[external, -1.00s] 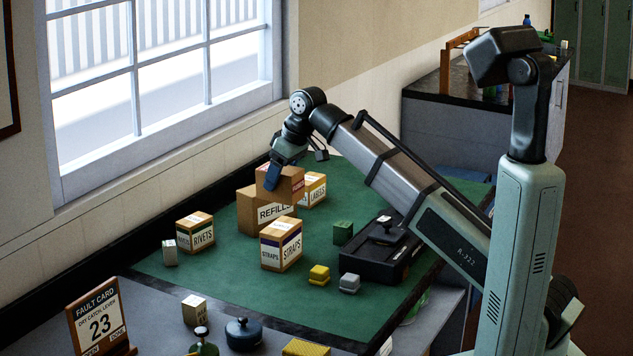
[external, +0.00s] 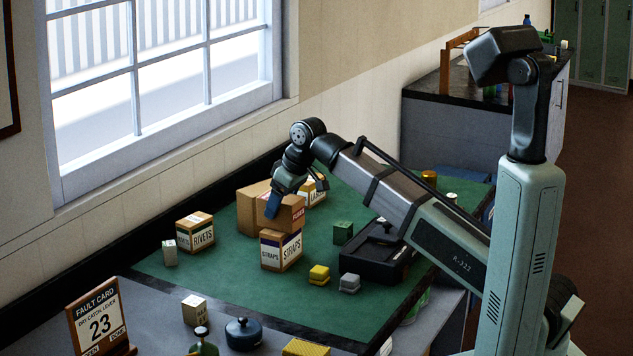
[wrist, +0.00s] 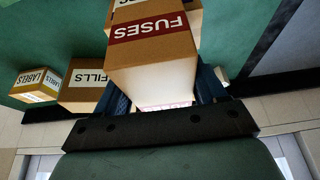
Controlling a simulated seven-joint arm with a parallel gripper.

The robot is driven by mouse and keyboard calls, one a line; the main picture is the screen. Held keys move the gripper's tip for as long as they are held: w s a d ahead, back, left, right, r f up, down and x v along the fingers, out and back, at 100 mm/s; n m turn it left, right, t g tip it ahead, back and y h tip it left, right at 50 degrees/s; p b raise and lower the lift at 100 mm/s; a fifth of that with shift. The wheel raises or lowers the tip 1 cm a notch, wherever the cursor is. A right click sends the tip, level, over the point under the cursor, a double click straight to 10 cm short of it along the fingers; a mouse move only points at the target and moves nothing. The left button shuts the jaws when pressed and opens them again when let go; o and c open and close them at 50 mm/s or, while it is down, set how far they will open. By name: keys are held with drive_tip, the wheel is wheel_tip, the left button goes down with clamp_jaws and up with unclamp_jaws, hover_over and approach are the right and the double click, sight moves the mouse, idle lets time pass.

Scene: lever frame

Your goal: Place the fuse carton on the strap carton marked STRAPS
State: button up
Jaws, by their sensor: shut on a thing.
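The fuse carton (external: 286,217) is a brown box with a dark red label, reading FUSES in the wrist view (wrist: 152,48). My gripper (external: 273,205) is shut on it, with the blue fingers on its sides. The strap carton (external: 282,252), marked STRAPS, stands upright on the green mat directly below the fuse carton in the external view. The fuse carton hides its top, so I cannot tell whether the two touch. In the wrist view part of a carton (wrist: 128,12) shows beyond the fuse carton, mostly hidden.
The refills carton (external: 247,205) stands just behind the fuse carton, with the labels carton (external: 316,193) beyond it. The rivets carton (external: 196,233) is to the left. A black case (external: 372,264), a green block (external: 343,232) and yellow and grey blocks stand to the right.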

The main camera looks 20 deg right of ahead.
drive_tip(key=o, duration=1.2)
drive_tip(key=shift+f, duration=0.1)
drive_tip(key=v, duration=1.2)
